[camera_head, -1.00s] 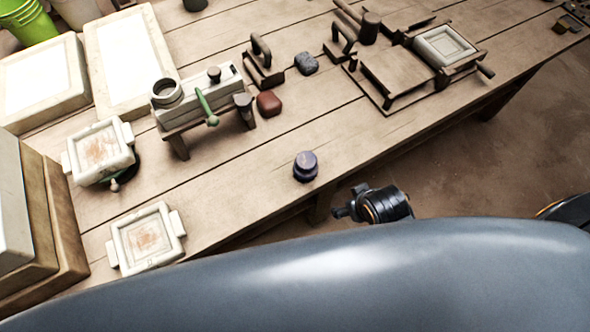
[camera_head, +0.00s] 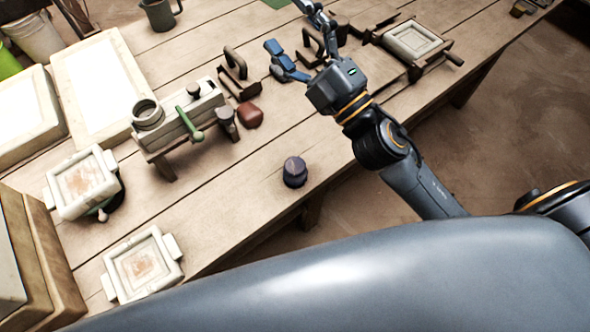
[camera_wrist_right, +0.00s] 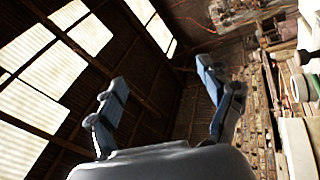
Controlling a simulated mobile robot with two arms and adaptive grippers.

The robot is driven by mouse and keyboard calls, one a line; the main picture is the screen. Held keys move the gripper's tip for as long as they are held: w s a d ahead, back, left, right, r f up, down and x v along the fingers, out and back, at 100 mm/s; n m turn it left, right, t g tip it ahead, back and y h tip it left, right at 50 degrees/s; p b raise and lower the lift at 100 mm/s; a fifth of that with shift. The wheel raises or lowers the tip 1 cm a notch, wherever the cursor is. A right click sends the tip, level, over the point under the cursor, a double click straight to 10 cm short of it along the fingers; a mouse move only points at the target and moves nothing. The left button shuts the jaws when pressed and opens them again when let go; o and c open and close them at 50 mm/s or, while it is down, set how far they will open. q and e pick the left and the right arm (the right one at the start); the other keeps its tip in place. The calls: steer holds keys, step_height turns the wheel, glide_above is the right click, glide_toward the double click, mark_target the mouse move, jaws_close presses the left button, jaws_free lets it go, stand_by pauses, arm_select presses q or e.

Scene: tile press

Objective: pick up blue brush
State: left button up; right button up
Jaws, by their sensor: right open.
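No object that I can clearly tell is a blue brush shows in either view. A dark purple-blue round piece with a narrower top (camera_head: 294,172) stands on the table's near edge; I cannot tell if it is a brush. My right gripper (camera_head: 291,26) is above the table's middle, beyond that piece, its blue fingers spread wide. In the right wrist view, the right gripper (camera_wrist_right: 160,76) is open with nothing between its fingers. The gripper covers part of the table behind it. My left gripper is not in view.
A press block with a green handle (camera_head: 190,125) stands left of centre, with a reddish-brown lump (camera_head: 250,114) beside it. Framed tile moulds (camera_head: 172,272) lie at the left. A wooden press frame (camera_head: 450,59) stands at the right.

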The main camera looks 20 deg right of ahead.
steer(key=s+a+r+n+g+y, duration=0.3)
steer(key=s+a+n+g+y, duration=0.45)
steer(key=n, duration=0.65)
steer(key=s+a+f+n+g+y, duration=0.1)
steer(key=a+f+n+g+y, duration=0.2)
steer(key=n+g, duration=0.35)
steer(key=n+g+h, duration=0.5)
steer(key=n+h, duration=0.4)
steer(key=h, duration=0.7)
glide_toward(300, 165)
steer(key=x, duration=0.6)
steer(key=shift+w+d, duration=0.15)
steer(key=shift+d, duration=0.15)
steer(key=x, duration=0.2)
steer(key=p+x, duration=0.1)
steer(key=x, duration=0.2)
steer(key=shift+a+f, duration=0.15)
steer(key=shift+a, duration=0.35)
steer(key=shift+a+f, duration=0.1)
steer(key=shift+f, duration=0.35)
steer(key=c, duration=1.3)
